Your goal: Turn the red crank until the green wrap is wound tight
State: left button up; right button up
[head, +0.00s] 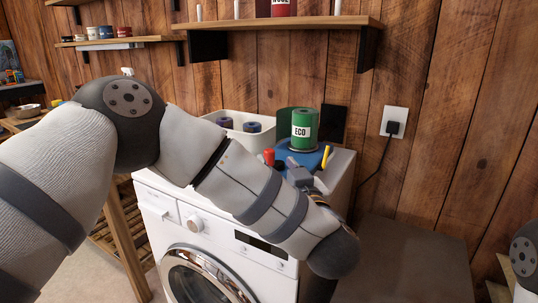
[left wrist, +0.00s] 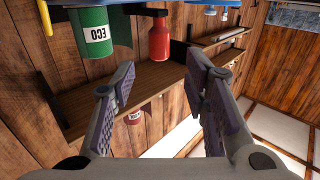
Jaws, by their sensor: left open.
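The green wrap (head: 304,129), a roll labelled ECO, stands upright on a blue base (head: 313,158) on the washing machine. It also shows upside down in the left wrist view (left wrist: 92,32). The red crank's handle (head: 268,156) is left of the roll, partly hidden by my forearm. In the left wrist view the red handle (left wrist: 159,40) hangs from a dark arm, just beyond and between my fingertips. My left gripper (left wrist: 160,68) is open and empty, with both fingers apart from the handle. In the head view the left gripper (head: 298,172) shows partly behind my arm.
A white bin (head: 212,116) with dark rolls stands behind my left arm on the washing machine (head: 165,222). A yellow piece (head: 327,157) rises at the base's right. A wall shelf (head: 280,22) hangs above. A plug and cable (head: 393,127) are at right.

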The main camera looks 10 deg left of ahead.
aim_at(271, 156)
pick_arm(q)
jog(key=x, duration=0.7)
jog(key=shift+w+a+f, duration=0.1)
jog(key=shift+w, duration=0.15)
jog(key=shift+c, duration=0.2)
grip_shut()
